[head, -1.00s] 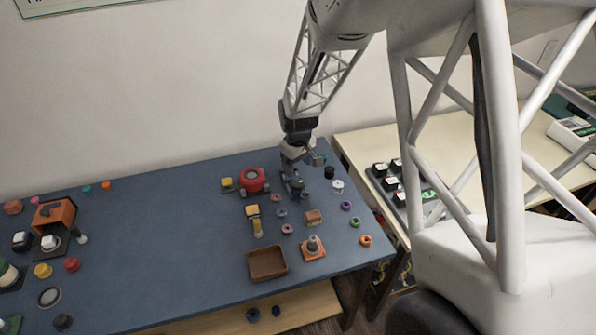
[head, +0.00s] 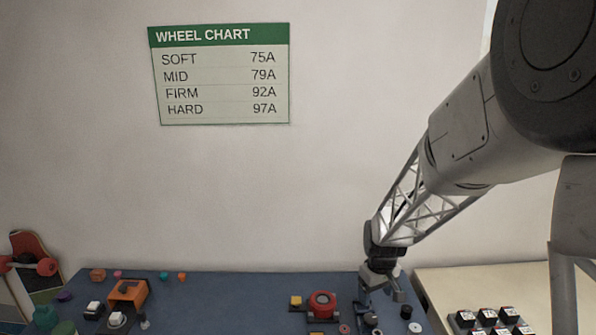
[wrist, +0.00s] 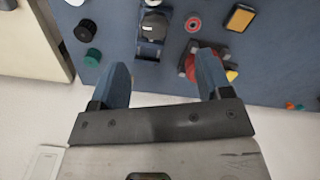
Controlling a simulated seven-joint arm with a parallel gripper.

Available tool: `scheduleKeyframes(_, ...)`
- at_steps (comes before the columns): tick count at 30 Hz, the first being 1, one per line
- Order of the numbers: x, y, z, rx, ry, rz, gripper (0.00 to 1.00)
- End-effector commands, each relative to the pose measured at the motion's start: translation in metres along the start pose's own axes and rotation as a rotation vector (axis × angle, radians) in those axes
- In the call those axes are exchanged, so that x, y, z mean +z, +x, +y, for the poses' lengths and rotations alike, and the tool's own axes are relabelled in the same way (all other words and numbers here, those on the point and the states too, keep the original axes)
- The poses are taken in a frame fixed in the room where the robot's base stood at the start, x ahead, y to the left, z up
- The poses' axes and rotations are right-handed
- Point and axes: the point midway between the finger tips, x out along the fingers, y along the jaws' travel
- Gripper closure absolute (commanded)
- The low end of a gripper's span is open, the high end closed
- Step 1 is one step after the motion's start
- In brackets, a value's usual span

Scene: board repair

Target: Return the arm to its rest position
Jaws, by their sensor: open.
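My gripper (head: 378,292) hangs at the end of my arm over the back right part of the blue table (head: 230,288), near the wall. In the wrist view my gripper (wrist: 163,60) shows two blue-grey fingers spread wide apart, with nothing held between them. A dark round part in a blue holder (wrist: 153,28) lies beyond the fingertips. A red round part is partly hidden behind the right finger. In the head view a red round device (head: 322,304) stands to the left of my gripper.
A wheel chart (head: 220,75) hangs on the wall. A yellow block (head: 296,301) is left of the red device. An orange stand (head: 127,293) is at the table's left. A pale side table (head: 440,300) with several black-and-white blocks is at right. The air before the wall is clear.

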Motion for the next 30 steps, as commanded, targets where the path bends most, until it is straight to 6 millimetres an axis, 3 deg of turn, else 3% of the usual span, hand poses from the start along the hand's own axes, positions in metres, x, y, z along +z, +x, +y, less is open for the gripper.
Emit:
scheduleKeyframes(6,0.031,-0.054,-0.021,0.015,0.058,0.032,0.28)
scheduleKeyframes(15,0.085,-0.117,-0.053,0.031,0.147,0.075,0.28)
scheduleKeyframes(30,0.188,-0.186,-0.109,0.046,0.296,0.151,0.28)
